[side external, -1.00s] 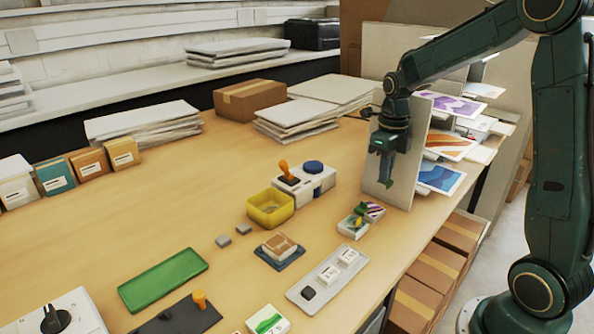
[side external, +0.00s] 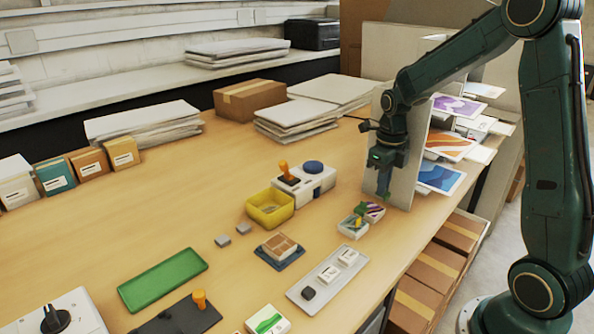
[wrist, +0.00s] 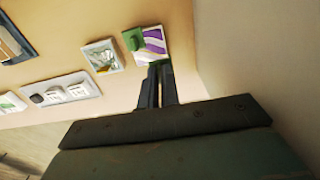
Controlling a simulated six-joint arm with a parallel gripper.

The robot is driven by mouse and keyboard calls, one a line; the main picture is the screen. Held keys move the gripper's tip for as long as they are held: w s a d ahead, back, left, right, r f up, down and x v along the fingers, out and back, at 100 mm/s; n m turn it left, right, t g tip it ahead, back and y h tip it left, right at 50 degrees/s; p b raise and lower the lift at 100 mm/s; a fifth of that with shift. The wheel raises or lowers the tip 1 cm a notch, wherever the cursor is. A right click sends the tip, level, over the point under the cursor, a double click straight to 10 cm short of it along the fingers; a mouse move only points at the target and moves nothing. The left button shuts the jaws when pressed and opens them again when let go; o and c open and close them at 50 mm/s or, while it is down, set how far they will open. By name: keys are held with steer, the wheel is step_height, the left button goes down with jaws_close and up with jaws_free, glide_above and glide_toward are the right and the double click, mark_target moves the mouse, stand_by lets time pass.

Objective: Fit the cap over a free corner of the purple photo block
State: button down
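The purple photo block (side external: 375,211) is a small square block with purple, white and yellow stripes. It lies on the table below my gripper and shows in the wrist view (wrist: 153,41). A green cap (wrist: 133,39) sits at its upper left corner in the wrist view. My gripper (side external: 384,193) points down above and just behind the block in the side view. In the wrist view, its fingers (wrist: 158,68) are close together by the block's lower edge, with a small green piece at the tips that looks like another cap. The tips partly hide it.
A pale upright panel (side external: 408,185) stands close behind my gripper. A grey tray (side external: 325,280) with small blocks, a yellow bin (side external: 270,208) and a stamp unit (side external: 304,181) are nearby.

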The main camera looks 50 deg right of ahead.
steer(key=shift+f, duration=1.85)
steer(key=shift+f, duration=0.4)
stand_by(0.8)
steer(key=c, duration=1.9)
jaws_free()
steer(key=shift+r, duration=0.2)
steer(key=shift+r, duration=0.35)
steer(key=shift+r, duration=0.35)
steer(key=shift+r, duration=0.35)
